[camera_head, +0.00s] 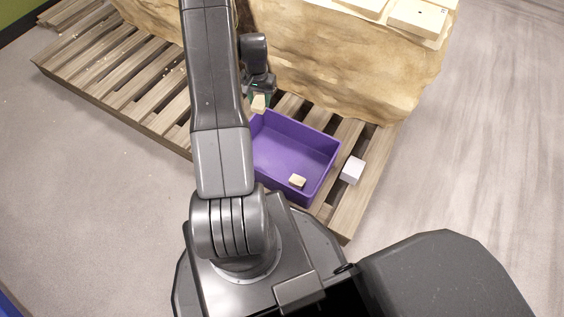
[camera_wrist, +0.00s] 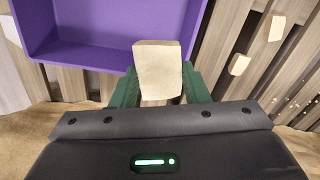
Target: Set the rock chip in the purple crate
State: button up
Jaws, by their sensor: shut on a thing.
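My gripper (camera_wrist: 160,85) is shut on a pale tan rock chip (camera_wrist: 158,62), held between its green fingers in the wrist view. In the head view the held chip (camera_head: 259,103) shows at the gripper's tip, by the far left corner of the purple crate. The purple crate (camera_head: 325,146) stands on the wooden pallet, partly hidden by my arm in the head view. Another tan chip (camera_head: 297,181) lies inside the crate near its front wall. In the wrist view the crate (camera_wrist: 100,57) is beyond the held chip, up and to the left.
A white block (camera_head: 352,170) sits on the pallet right of the crate. A large tan rock mass (camera_head: 340,65) rises behind the crate, with pale slabs (camera_head: 418,18) on top. Loose chips (camera_wrist: 239,65) lie on the pallet slats (camera_head: 110,62).

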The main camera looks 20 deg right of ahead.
jog(key=s+d+f+m, duration=0.2)
jog(key=s+d+f, duration=0.2)
jog(key=s+f, duration=0.1)
jog(key=s+d+f+m+b, duration=0.1)
jog(key=s+d+f+m, duration=0.2)
jog(key=f, duration=0.5)
jog(key=s+d+f+m, duration=0.2)
jog(key=s+d+f, duration=0.4)
jog(key=d+f, duration=0.1)
jog(key=shift+s+d+f+m+b, duration=0.2)
jog(key=shift+s+m+b, duration=0.1)
jog(key=shift+s, duration=0.05)
jog(key=shift+f+b, duration=0.65)
jog(key=shift+f, duration=1.7)
jog(key=shift+f+b, duration=0.25)
jog(key=shift+b, duration=0.05)
jog(key=o, duration=1.1)
jog(key=shift+r, duration=0.15)
jog(key=shift+c, duration=0.2)
